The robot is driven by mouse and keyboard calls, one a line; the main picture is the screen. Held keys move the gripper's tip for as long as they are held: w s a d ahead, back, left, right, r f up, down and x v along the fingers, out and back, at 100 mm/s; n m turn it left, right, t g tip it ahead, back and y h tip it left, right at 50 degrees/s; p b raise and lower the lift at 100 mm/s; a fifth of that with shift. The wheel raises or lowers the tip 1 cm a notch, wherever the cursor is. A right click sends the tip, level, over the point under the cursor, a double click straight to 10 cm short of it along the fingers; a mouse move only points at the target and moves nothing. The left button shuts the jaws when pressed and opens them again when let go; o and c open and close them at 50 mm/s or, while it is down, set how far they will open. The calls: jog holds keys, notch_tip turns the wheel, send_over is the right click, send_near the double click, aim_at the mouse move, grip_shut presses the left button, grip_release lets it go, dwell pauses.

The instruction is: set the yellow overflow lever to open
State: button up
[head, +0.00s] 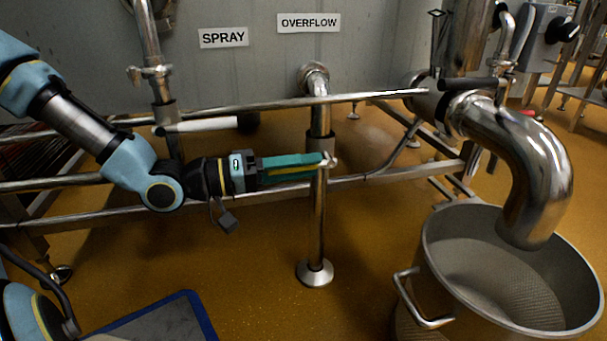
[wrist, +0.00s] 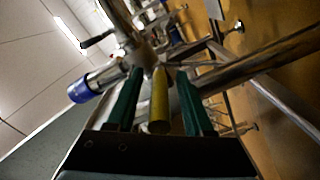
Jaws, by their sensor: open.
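The yellow overflow lever (head: 292,172) sticks out to the left from the upright steel overflow pipe (head: 318,225), below the OVERFLOW sign (head: 308,22). It lies crosswise to the pipe. My gripper (head: 324,163) comes from the left with its green fingers along the lever, tips close to the pipe. In the wrist view, my gripper (wrist: 159,75) is open, with one finger on each side of the yellow lever (wrist: 158,105). Gaps show between the lever and both fingers. The fingers partly hide the lever in the head view.
A white-handled lever (head: 208,124) sits on the spray pipe under the SPRAY sign (head: 223,37). Steel rails (head: 375,96) run across behind and above my gripper. A large steel pot (head: 428,265) stands at right under a curved spout (head: 520,160).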

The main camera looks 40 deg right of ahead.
jog(key=shift+d, duration=0.1)
grip_shut()
dwell(0.4)
dwell(1.0)
